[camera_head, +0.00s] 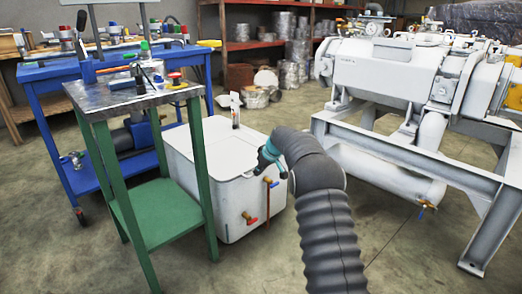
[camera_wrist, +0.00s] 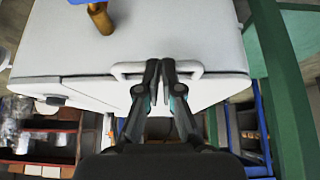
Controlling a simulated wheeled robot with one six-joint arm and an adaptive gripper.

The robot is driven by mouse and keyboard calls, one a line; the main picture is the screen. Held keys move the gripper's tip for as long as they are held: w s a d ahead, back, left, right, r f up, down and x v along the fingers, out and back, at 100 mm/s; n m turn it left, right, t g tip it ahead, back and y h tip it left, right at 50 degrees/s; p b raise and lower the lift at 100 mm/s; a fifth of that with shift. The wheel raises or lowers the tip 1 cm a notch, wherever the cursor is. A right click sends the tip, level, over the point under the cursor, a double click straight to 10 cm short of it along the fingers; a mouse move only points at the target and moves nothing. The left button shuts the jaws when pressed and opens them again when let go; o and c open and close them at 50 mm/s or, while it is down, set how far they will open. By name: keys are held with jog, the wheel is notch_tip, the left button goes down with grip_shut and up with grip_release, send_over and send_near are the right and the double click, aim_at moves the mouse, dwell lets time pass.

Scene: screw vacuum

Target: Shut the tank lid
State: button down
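The tank (camera_head: 222,205) is a white box on the floor in the head view, left of my arm. Its pale lid (camera_head: 210,145) looks about level on top; I cannot tell whether a gap remains along its edge. My gripper (camera_head: 265,160) is at the tank's near right top edge. In the wrist view, a white U-shaped handle (camera_wrist: 128,69) sticks out at the lid edge. The fingertips of my gripper (camera_wrist: 160,66) are close together across the handle's middle and appear shut on it. The fingers hide that part of the handle.
A green-legged table (camera_head: 160,199) stands close on the tank's left, with a blue workbench (camera_head: 48,128) behind. A large white machine on a frame (camera_head: 400,165) stands right. A red-handled tap (camera_head: 250,218) juts from the tank. Some floor in front is clear.

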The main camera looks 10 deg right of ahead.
jog(key=s+d+r+p, duration=0.1)
jog(key=s+d+r, duration=0.2)
jog(key=s+d, duration=0.3)
jog(key=s+f+m+g, duration=0.2)
jog(key=s+m, duration=0.1)
jog(key=s, duration=0.4)
jog(key=s+f+m+g, duration=0.1)
jog(key=s+f+m, duration=0.1)
jog(key=s, duration=0.4)
jog(key=s+a+r+t+h+p, duration=0.1)
jog(key=s+r+p, duration=0.1)
jog(key=s+r, duration=0.6)
jog(key=s+a+r+m+t+h+p, duration=0.1)
jog(key=s+r+p, duration=0.2)
jog(key=s+r, duration=0.5)
jog(key=s+a+r+m+t+h+p, duration=0.1)
jog(key=s+r, duration=0.8)
jog(key=s, duration=1.4)
jog(key=shift+s+h+p, duration=0.2)
jog(key=shift+h+p, duration=0.1)
jog(key=shift+p, duration=0.5)
jog(key=shift+r, duration=0.1)
